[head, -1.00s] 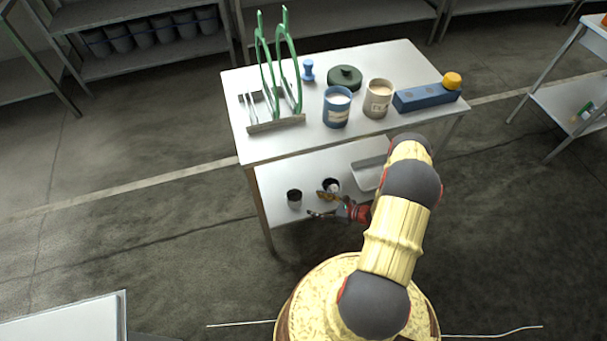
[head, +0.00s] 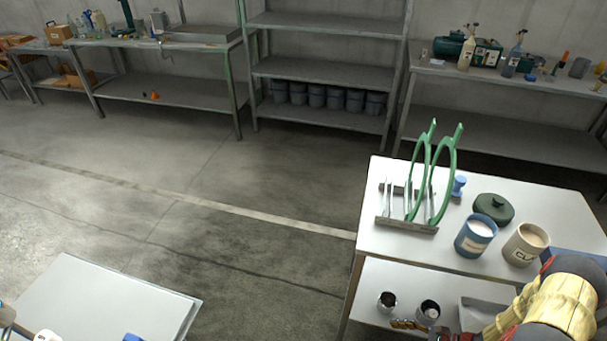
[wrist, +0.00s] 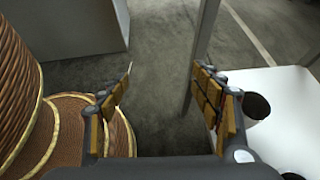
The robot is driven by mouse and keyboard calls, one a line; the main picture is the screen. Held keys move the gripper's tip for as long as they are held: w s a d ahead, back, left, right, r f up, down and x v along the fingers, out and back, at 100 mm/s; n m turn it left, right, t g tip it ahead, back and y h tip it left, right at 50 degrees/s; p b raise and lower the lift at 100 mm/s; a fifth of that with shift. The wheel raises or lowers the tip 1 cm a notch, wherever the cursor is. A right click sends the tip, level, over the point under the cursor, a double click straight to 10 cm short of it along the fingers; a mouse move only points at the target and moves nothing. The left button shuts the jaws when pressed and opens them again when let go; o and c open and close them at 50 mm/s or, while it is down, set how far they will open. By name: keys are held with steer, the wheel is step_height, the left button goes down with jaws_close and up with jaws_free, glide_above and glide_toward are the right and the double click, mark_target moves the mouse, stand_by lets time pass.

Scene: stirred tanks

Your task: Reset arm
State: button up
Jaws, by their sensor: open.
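My gripper (wrist: 163,88) is open in the wrist view, with nothing between its padded fingers but floor behind. Its right finger is beside the lower shelf of the steel table, near a dark round opening of a cup (wrist: 256,105). In the head view my gripper (head: 412,325) shows only partly at the bottom, near the shelf's two small cups, the left one (head: 387,302) and the right one (head: 428,312). My yellow and grey arm fills the lower right corner and hides part of the table.
On the tabletop (head: 385,238) stand a rack (head: 408,224) with green rings, a blue mug (head: 475,236), a beige mug (head: 526,244) and a dark green lid (head: 493,208). A table leg (wrist: 203,55) stands close ahead in the wrist view. Open floor (head: 210,215) lies left.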

steer(key=s+a+r+n+g+h+p, duration=0.1)
steer(key=s+r+n+g+h, duration=0.2)
steer(key=r+n, duration=0.95)
steer(key=s+a+r+n+g+h+p, duration=0.1)
steer(key=r+n+g+h, duration=0.3)
steer(key=r, duration=1.8)
steer(key=s+a+r+n+t+h, duration=0.1)
steer(key=a+r+n+t, duration=0.1)
steer(key=r, duration=0.5)
steer(key=s+a+r+n+t+h, duration=0.1)
steer(key=a+r+t+h, duration=0.1)
steer(key=r, duration=0.6)
steer(key=s+a+r+n+t+h+p, duration=0.1)
steer(key=s+a+r+n+t, duration=0.1)
steer(key=a+r+t, duration=0.2)
step_height(320, 180, up, 3)
steer(key=shift+a+r+n, duration=0.2)
steer(key=shift+a+n, duration=0.15)
steer(key=shift+a, duration=0.75)
steer(key=shift+s, duration=0.1)
